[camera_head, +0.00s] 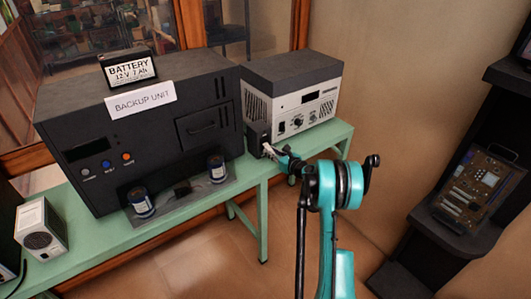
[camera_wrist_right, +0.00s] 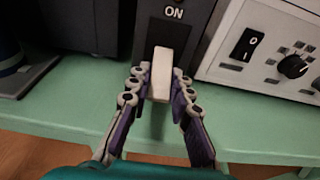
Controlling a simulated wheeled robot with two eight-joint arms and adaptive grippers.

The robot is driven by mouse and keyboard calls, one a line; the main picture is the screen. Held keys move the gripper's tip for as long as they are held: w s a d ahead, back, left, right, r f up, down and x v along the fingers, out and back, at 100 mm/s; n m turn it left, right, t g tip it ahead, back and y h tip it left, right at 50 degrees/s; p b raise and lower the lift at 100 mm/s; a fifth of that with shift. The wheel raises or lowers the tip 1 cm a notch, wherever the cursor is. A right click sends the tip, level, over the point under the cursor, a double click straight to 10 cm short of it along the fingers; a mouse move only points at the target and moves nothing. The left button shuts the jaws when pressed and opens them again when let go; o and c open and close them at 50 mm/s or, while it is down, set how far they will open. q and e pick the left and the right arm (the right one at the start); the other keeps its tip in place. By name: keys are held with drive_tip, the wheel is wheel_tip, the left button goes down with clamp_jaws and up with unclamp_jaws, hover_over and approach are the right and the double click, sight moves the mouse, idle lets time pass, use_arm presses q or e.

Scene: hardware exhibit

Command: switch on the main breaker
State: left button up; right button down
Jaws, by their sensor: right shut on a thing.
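The main breaker is a small dark box (camera_head: 253,129) on the green bench, between the black backup unit and the grey-white power unit. In the right wrist view its dark face (camera_wrist_right: 186,38) carries the word ON, with a white lever (camera_wrist_right: 161,70) below that label. My right gripper (camera_head: 271,152) is at the front of the breaker. In the wrist view its two fingers (camera_wrist_right: 162,84) lie on either side of the lever and are shut on it. Whether the lever is in its on position cannot be told. My left gripper is not in view.
The black backup unit (camera_head: 80,140) with a battery (camera_head: 128,68) on top stands left of the breaker. The power unit (camera_head: 297,112) with a switch and knob is close on the right. Two dark cylinders stand in front on the green bench (camera_head: 90,262). A dark rack (camera_head: 455,215) stands far right.

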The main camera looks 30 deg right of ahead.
sight(268, 146)
wheel_tip(268, 146, up, 3)
drive_tip(key=g+p, duration=0.2)
drive_tip(key=p, duration=0.1)
drive_tip(key=g+p, duration=0.3)
drive_tip(key=shift+r+g, duration=0.2)
drive_tip(key=shift+g, duration=0.1)
drive_tip(key=shift+w+r+g+h+p, duration=0.2)
drive_tip(key=shift+r+g+p, duration=0.15)
drive_tip(key=shift+g+p, duration=0.55)
drive_tip(key=shift+w+r+g+h+p, duration=0.15)
drive_tip(key=shift+r+g+p, duration=0.2)
drive_tip(key=shift+g+p, duration=0.55)
drive_tip(key=shift+g, duration=0.3)
drive_tip(key=c, duration=1.4)
unclamp_jaws()
drive_tip(key=shift+w, duration=0.1)
drive_tip(key=shift+o, duration=0.2)
drive_tip(key=v, duration=1.2)
